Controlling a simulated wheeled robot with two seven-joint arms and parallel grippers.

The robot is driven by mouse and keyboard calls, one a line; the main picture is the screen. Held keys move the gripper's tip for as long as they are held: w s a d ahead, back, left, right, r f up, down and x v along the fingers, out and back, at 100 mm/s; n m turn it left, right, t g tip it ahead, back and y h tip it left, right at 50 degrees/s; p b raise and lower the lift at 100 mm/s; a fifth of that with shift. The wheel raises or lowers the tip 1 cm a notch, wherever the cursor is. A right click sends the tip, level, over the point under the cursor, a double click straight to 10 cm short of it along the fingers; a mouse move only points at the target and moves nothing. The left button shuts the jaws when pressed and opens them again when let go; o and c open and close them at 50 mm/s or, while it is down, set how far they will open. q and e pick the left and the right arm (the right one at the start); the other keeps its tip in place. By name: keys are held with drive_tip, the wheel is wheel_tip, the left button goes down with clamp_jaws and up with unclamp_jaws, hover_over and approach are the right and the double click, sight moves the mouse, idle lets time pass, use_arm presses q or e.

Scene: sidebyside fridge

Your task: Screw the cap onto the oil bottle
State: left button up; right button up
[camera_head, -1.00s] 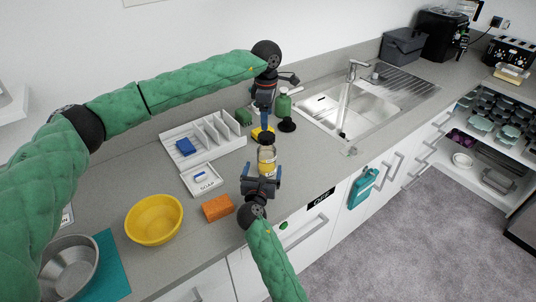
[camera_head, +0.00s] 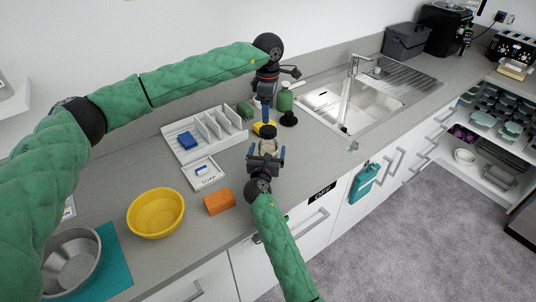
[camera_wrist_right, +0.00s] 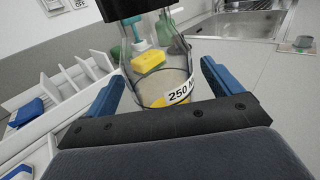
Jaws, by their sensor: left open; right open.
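The oil bottle (camera_wrist_right: 160,85) is clear, with yellow at its base and a "250 M" marking. It stands upright between the open blue fingers of my right gripper (camera_head: 267,151), with a gap at the right finger in the wrist view. In the head view the gripper hides most of the bottle (camera_head: 269,146). My left gripper (camera_head: 266,114) is open, fingers down, just behind and above the bottle.
A yellow sponge (camera_head: 259,128) and green soap bottle (camera_head: 285,100) stand behind. The white rack (camera_head: 190,150) and soap dish (camera_head: 204,175) are left, with an orange sponge (camera_head: 219,202) and yellow bowl (camera_head: 155,214). The sink (camera_head: 335,105) is right.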

drive_tip(key=shift+w+d, duration=0.1)
drive_tip(key=shift+w, duration=0.45)
